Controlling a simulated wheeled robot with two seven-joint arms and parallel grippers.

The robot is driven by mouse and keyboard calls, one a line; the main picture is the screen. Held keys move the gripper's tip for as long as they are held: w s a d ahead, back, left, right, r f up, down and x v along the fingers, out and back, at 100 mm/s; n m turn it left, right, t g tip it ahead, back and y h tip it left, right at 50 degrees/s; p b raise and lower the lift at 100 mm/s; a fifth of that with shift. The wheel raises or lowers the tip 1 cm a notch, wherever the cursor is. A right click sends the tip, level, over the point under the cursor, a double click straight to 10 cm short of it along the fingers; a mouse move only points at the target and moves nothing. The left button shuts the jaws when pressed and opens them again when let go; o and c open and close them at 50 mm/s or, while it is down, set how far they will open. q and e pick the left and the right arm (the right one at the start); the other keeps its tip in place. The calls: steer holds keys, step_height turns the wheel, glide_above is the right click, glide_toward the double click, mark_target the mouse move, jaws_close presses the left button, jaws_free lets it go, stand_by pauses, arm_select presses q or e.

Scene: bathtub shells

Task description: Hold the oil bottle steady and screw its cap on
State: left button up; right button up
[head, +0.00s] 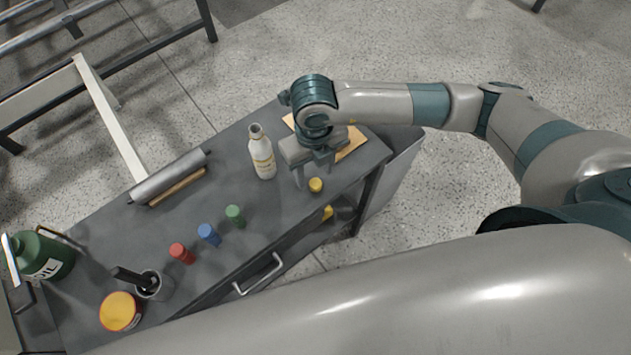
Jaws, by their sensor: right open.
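A small yellow cap (316,185) lies on the bench to the right of the bottle, near the front edge. My right gripper (314,181) points down over the bench, right of the bottle. Its fingers are open and empty, close to the cap; I cannot tell whether they touch it. My left gripper is not in view.
Green (235,215), blue (208,234) and red (181,252) small cylinders stand left of the bottle. A grey roll (170,177) lies at the back. A green oil can (45,257), a dark cup (153,285) and a yellow-lidded tin (120,311) are at the left. A wooden board (352,142) lies behind my right gripper.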

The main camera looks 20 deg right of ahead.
mark_target(315, 182)
steer(key=f, duration=0.1)
steer(key=f+p, duration=0.2)
steer(key=shift+w+d+f, duration=0.25)
steer(key=shift+f, duration=0.8)
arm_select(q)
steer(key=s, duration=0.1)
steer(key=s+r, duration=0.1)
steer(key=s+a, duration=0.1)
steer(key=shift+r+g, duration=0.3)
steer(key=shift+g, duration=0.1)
arm_select(e)
steer(key=c, duration=1.1)
